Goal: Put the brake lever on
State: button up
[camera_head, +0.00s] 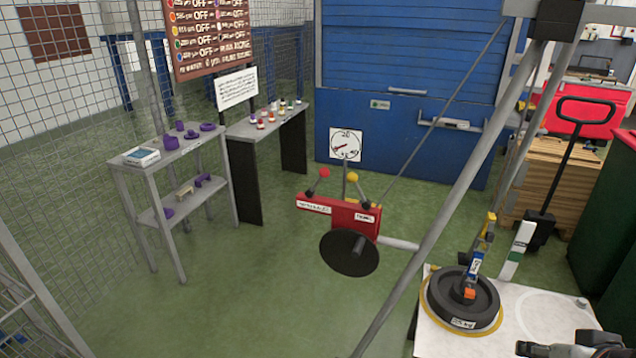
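A red lever box (340,213) stands in the middle of the view. It has white labels on its front; the lettering is too small to read surely. One lever with a red knob (324,173) rises at its left, and another with a yellow knob (352,178) at its right. Both levers lean; I cannot tell which one is the brake or whether it is on. A dark round disc (349,253) is at the box's front. Dark parts at the bottom right edge may be my gripper or arm; no fingers can be made out, and they are well apart from the levers.
A white-topped table (437,338) at right bears a black weight (462,296). A grey shelf (180,150) with purple parts stands left. A dial (346,145) shows behind the box. Green floor is clear at centre left.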

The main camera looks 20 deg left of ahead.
aim_at(323, 172)
jog(key=i+u, duration=0.65)
jog(key=i, duration=0.25)
